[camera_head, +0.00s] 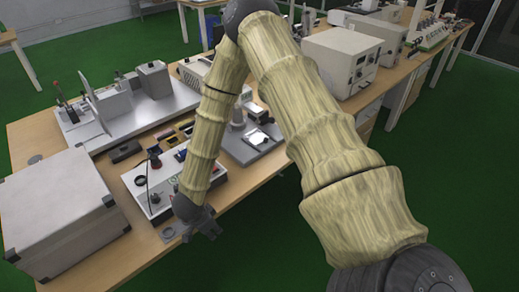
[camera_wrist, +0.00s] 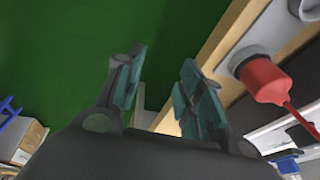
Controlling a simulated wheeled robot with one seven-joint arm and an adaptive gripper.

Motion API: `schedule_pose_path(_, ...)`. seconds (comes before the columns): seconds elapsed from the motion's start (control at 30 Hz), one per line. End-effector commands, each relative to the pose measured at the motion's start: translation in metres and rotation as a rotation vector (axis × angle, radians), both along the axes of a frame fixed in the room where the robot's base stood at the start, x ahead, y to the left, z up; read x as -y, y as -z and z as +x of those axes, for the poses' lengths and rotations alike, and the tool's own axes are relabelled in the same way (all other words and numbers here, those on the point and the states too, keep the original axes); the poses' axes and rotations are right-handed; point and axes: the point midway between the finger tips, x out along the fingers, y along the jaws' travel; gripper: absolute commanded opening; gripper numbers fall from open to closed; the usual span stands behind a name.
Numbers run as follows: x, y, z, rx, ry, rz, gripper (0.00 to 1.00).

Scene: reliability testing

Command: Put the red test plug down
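My gripper (camera_wrist: 165,65) is open, with teal finger pads, and nothing is between its fingers. The red test plug (camera_wrist: 264,80) is in the wrist view to the right of the fingers, apart from them. It has a thick red body that narrows to a thin red end, and sits at a grey round piece (camera_wrist: 247,60) near the table edge. In the head view my gripper (camera_head: 203,230) is at the front edge of the table, beside the test panel (camera_head: 150,195). I cannot make out the red plug in the head view.
A large grey case (camera_head: 60,210) stands on the wooden table (camera_head: 250,183) left of my gripper. A grey ring (camera_head: 168,234) lies near the front edge. Instruments fill the back of the table. Green floor (camera_head: 265,245) is open in front of the table.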

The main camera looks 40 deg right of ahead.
Motion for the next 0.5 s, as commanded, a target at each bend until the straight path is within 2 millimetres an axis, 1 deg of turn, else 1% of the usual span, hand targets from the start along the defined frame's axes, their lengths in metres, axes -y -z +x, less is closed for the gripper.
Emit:
schedule_pose_path(0.03, 0.002, 0.013, -0.017, -0.017, -0.100, -0.020, 0.38)
schedule_pose_path(0.17, 0.004, 0.039, -0.055, -0.050, -0.363, -0.049, 0.38)
schedule_pose_path(0.2, 0.004, 0.045, -0.067, -0.063, -0.442, -0.052, 0.38)
schedule_pose_path(0.37, 0.003, 0.068, -0.121, -0.122, -0.763, -0.045, 0.38)
schedule_pose_path(0.5, 0.000, 0.079, -0.173, -0.182, -1.033, -0.006, 0.38)
